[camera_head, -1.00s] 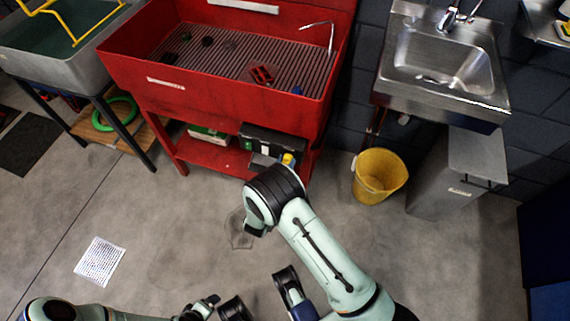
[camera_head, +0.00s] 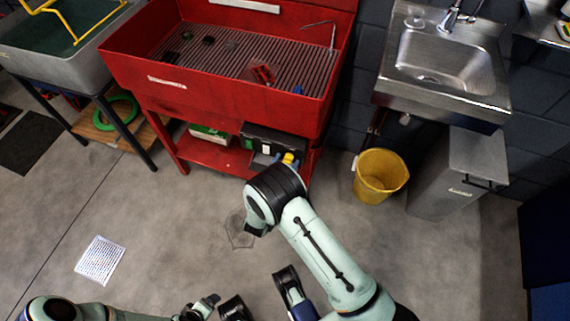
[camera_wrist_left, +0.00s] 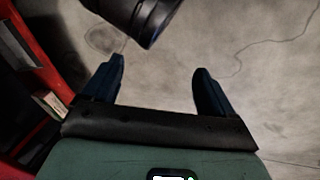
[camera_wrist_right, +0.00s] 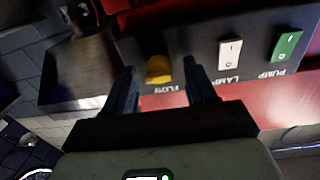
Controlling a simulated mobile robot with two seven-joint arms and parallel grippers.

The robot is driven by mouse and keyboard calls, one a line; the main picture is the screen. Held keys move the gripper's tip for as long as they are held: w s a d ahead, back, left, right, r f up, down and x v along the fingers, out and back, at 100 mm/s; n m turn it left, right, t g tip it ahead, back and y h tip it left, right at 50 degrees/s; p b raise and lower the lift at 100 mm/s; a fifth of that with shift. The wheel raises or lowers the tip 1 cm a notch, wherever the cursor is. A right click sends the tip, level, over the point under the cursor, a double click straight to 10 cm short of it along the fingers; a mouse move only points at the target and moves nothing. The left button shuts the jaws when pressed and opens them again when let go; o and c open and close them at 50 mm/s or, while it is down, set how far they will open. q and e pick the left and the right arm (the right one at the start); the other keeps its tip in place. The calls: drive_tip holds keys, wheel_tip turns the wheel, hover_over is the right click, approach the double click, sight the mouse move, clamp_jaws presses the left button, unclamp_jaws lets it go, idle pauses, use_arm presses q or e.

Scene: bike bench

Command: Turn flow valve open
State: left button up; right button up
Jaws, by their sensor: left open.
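The flow valve is a yellow knob (camera_wrist_right: 158,70) above the label FLOW on a dark control panel (camera_wrist_right: 190,47). In the head view the knob (camera_head: 288,158) shows small, low on the black box (camera_head: 272,138) under the red basin. My right gripper (camera_wrist_right: 160,66) is open, with one finger on each side of the knob and a small gap showing on both sides. In the head view its blue fingers (camera_head: 286,159) show just past my arm, which hides the rest. My left gripper (camera_wrist_left: 157,76) is open and empty above the floor.
A white LAMP switch (camera_wrist_right: 229,54) and a green PUMP switch (camera_wrist_right: 286,45) sit right of the knob. The red parts washer (camera_head: 215,90) stands above a lower shelf. A yellow bucket (camera_head: 379,176) and grey bin (camera_head: 455,180) stand to the right. The floor in front is mostly clear.

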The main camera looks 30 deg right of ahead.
use_arm(q)
drive_tip(key=shift+s+d+r+g+p, duration=0.2)
drive_tip(key=shift+s+d+r+p, duration=0.2)
drive_tip(key=shift+s, duration=0.25)
drive_tip(key=shift+s+d+r+g+p, duration=0.2)
drive_tip(key=shift+s+d+r+p, duration=0.05)
drive_tip(key=shift+s+r+p, duration=0.3)
use_arm(e)
drive_tip(key=v, duration=1.3)
drive_tip(key=shift+a, duration=0.2)
use_arm(q)
drive_tip(key=shift+f, duration=0.1)
